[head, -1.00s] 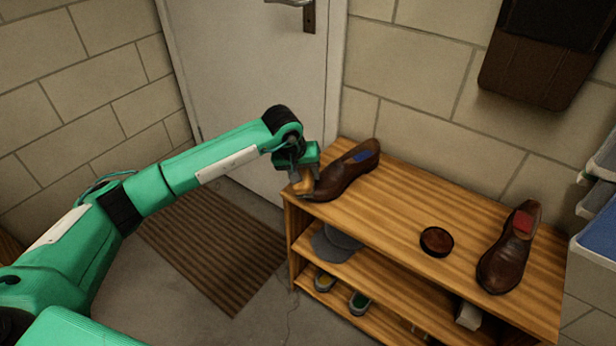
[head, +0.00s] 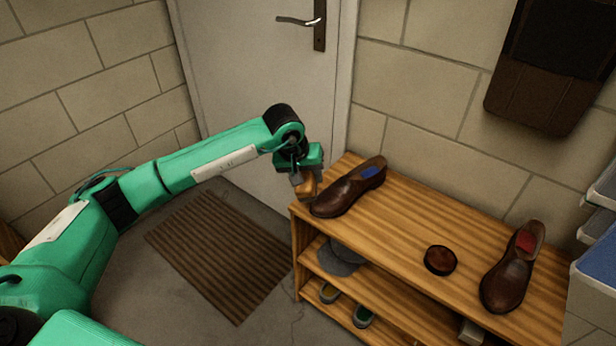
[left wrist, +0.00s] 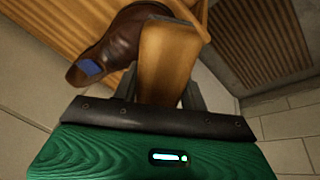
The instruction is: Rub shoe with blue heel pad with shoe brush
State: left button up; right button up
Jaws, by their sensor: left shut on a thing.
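A brown leather shoe with a blue heel pad (head: 345,189) stands on the left end of the wooden bench top (head: 400,215), its toe toward the bench's left edge. It also shows in the left wrist view (left wrist: 117,45), with its blue pad visible. My left gripper (head: 300,186) is shut on the wooden shoe brush (left wrist: 168,60), held at the shoe's toe end. The brush also shows in the head view (head: 307,186). I cannot tell whether its bristles touch the shoe. My right gripper is not in view.
A second brown shoe with a red heel pad (head: 508,270) and a round dark polish tin (head: 440,260) stand on the bench's right part. Lower shelves hold a grey cap (head: 340,258) and other shoes. A striped mat (head: 220,250) lies on the floor. A door and brick walls stand behind.

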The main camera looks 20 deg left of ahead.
pick_arm(q)
jog(key=shift+p+v, duration=0.75)
jog(key=shift+v, duration=0.75)
